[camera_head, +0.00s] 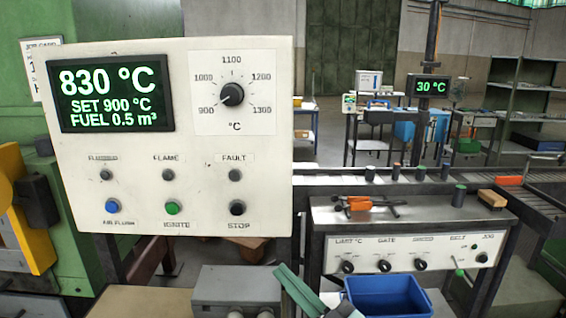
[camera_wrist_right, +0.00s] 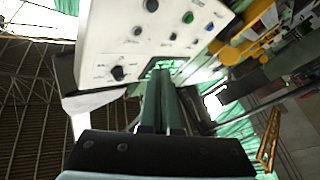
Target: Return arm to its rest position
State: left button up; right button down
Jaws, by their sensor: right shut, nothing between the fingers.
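My right gripper (camera_head: 284,270) shows at the bottom middle of the head view, with long green fingers pointing up and to the left. The fingers are closed together and hold nothing. In the right wrist view the gripper (camera_wrist_right: 160,72) shows its two green fingers side by side, with the control panel (camera_wrist_right: 150,35) beyond them. In the head view the white control panel (camera_head: 200,210) stands upright at the left. The fingertips appear below its lower right corner; I cannot tell the gap. My left gripper is not in view.
A blue bin (camera_head: 388,298) is just right of the right gripper. A grey box (camera_head: 235,285) is just left of it. Green machinery fills the left edge.

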jog(key=d+f+m+h, duration=0.4)
jog(key=f+m, duration=0.1)
jog(key=f, duration=0.7)
jog(key=s+d+f+m+g+h, duration=0.2)
jog(key=s+d+f, duration=0.2)
jog(key=f, duration=0.5)
jog(key=s+d+f+m+g+h, duration=0.2)
jog(key=s+d+f+h, duration=0.1)
jog(key=s+f, duration=0.5)
jog(key=s+d+f+m+g+h, duration=0.2)
jog(key=s+f, duration=0.4)
jog(key=f, duration=0.5)
jog(key=d+m+h, duration=0.1)
jog(key=d, duration=0.1)
jog(key=shift+s+d, duration=0.3)
jog(key=shift+d, duration=0.05)
jog(key=shift+f, duration=0.1)
